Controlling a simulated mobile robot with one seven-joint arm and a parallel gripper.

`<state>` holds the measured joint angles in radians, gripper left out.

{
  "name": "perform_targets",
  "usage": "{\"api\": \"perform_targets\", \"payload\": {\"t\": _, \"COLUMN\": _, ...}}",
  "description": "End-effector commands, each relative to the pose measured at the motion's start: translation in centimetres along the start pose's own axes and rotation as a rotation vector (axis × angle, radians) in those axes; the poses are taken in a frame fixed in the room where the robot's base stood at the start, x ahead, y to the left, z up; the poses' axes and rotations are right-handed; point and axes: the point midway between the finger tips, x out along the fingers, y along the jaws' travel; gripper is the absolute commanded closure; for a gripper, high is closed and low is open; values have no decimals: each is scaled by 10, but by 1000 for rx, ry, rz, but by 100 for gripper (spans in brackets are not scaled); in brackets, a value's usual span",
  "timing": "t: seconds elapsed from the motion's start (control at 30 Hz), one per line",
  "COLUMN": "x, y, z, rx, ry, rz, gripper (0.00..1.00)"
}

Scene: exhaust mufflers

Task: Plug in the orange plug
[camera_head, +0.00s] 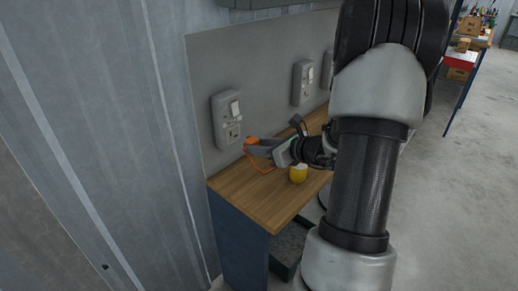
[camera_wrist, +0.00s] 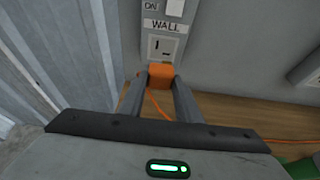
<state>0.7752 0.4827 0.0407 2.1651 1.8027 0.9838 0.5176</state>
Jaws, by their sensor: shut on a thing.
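The orange plug (camera_wrist: 161,72) is held between the two fingers of my gripper (camera_wrist: 161,82), which is shut on it. In the head view, the plug (camera_head: 250,143) is at the tip of my gripper (camera_head: 257,149), just right of and below the nearest wall socket (camera_head: 228,120). In the wrist view, that socket (camera_wrist: 162,46) has a switch marked ON above it and a WALL label, and lies straight beyond the plug. Holes are visible in its face. I cannot tell whether the plug touches the socket. An orange cord (camera_wrist: 158,106) hangs from the plug.
A wooden bench (camera_head: 238,196) runs along the wall under the sockets. A yellow object (camera_head: 298,173) stands on it below my wrist. A second socket box (camera_head: 302,82) is farther along the wall. Corrugated metal wall (camera_head: 110,120) is at the left. Open floor lies at the right.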

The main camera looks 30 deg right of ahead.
Motion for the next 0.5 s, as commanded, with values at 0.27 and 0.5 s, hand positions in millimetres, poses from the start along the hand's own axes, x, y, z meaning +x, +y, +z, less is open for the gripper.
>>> {"api": "perform_targets", "payload": {"t": 0.27, "x": 5, "y": 0, "z": 2, "rx": -2, "ry": 1, "rz": 2, "gripper": 89}}
{"api": "perform_targets", "payload": {"t": 0.5, "x": 25, "y": 1, "z": 10, "rx": -1, "ry": 1, "rz": 4, "gripper": 89}}
